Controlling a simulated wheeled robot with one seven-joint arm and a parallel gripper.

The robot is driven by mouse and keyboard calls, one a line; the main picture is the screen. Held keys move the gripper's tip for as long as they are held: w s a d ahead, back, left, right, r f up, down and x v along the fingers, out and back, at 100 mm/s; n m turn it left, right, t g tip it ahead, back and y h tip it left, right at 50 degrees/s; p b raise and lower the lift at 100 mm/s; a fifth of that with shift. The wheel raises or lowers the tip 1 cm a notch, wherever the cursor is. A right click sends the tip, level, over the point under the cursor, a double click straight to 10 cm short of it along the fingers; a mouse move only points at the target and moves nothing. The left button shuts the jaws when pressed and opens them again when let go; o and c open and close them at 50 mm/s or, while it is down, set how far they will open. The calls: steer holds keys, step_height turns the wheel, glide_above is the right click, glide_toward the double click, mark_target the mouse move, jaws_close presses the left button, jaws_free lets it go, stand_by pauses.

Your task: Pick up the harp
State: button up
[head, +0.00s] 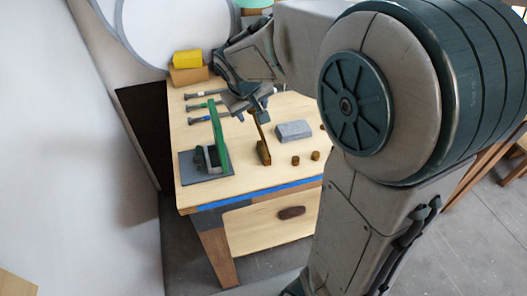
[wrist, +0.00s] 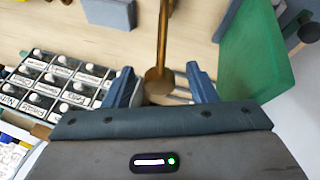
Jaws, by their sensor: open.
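A thin brass piece (head: 262,143), which looks like the harp, stands upright on the table. In the wrist view it is a brass rod (wrist: 163,35) running down to a round brass end (wrist: 158,82). My gripper (head: 262,103) is over the table at the top of this piece. In the wrist view my gripper (wrist: 163,85) is open, one finger on each side of the round end. I cannot tell whether either finger touches it.
A green upright panel (head: 218,137) stands on a dark base just left of the brass piece. A grey block (head: 295,131) and small brass cylinders (head: 296,160) lie to its right. Several tools (head: 200,107) lie at the left edge. A labelled drawer cabinet (wrist: 60,82) is nearby.

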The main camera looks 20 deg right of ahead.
jaws_close()
steer(key=shift+r, duration=0.1)
steer(key=shift+w+r+b, duration=0.1)
steer(key=shift+r+b, duration=0.25)
steer(key=shift+r, duration=1.7)
steer(key=w+d+r, duration=0.6)
steer(key=d, duration=0.3)
steer(key=shift+w+d+r+b, duration=0.3)
steer(key=shift+r+b, duration=0.1)
